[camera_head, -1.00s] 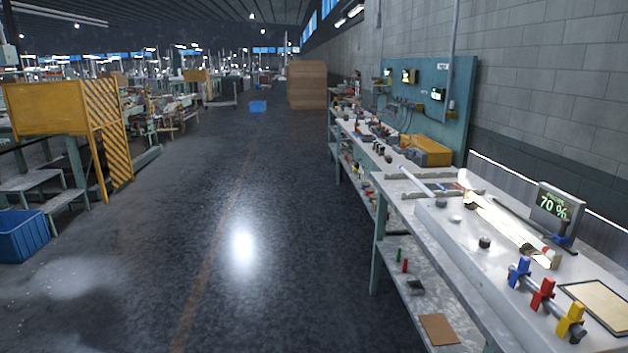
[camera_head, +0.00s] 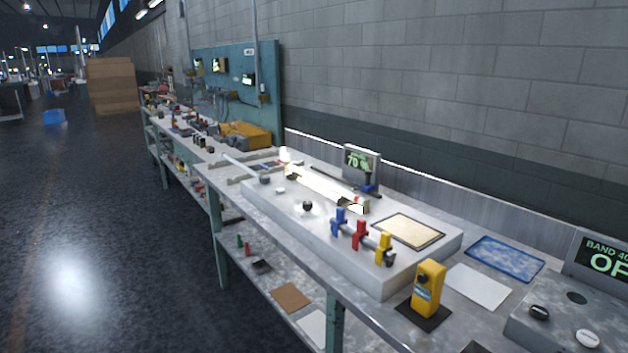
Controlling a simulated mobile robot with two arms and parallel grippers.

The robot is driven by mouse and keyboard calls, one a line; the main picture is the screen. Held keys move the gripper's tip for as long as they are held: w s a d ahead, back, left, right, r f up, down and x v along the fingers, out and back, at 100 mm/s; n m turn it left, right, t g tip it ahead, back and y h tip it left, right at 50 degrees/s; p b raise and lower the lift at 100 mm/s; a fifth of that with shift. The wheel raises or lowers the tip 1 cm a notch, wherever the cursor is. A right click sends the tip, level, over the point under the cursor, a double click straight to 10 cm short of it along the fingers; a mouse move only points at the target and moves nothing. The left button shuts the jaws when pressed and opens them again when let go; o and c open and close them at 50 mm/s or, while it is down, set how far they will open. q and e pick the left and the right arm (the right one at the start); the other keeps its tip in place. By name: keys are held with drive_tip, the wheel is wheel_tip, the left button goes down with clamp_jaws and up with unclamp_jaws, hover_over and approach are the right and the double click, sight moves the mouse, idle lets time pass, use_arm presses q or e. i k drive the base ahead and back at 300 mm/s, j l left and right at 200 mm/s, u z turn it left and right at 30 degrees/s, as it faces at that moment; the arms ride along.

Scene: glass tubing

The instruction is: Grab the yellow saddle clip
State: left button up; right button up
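The yellow saddle clip (camera_head: 383,247) stands at the near right end of a short row of clips on the pale raised bench plate. A red clip (camera_head: 360,234) and a blue clip (camera_head: 338,221) stand beside it to the left, on what looks like the same dark bar. Neither of my grippers shows in the head view, so their state cannot be seen.
A yellow device (camera_head: 428,287) stands upright on a dark pad right of the clips. A framed tan panel (camera_head: 408,230) lies behind them. A glowing tube (camera_head: 320,186) lies beyond, near a "70 %" display (camera_head: 361,161). Open floor (camera_head: 90,240) lies left of the bench.

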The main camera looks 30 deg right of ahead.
sight(386, 237)
drive_tip(key=z, duration=1.2)
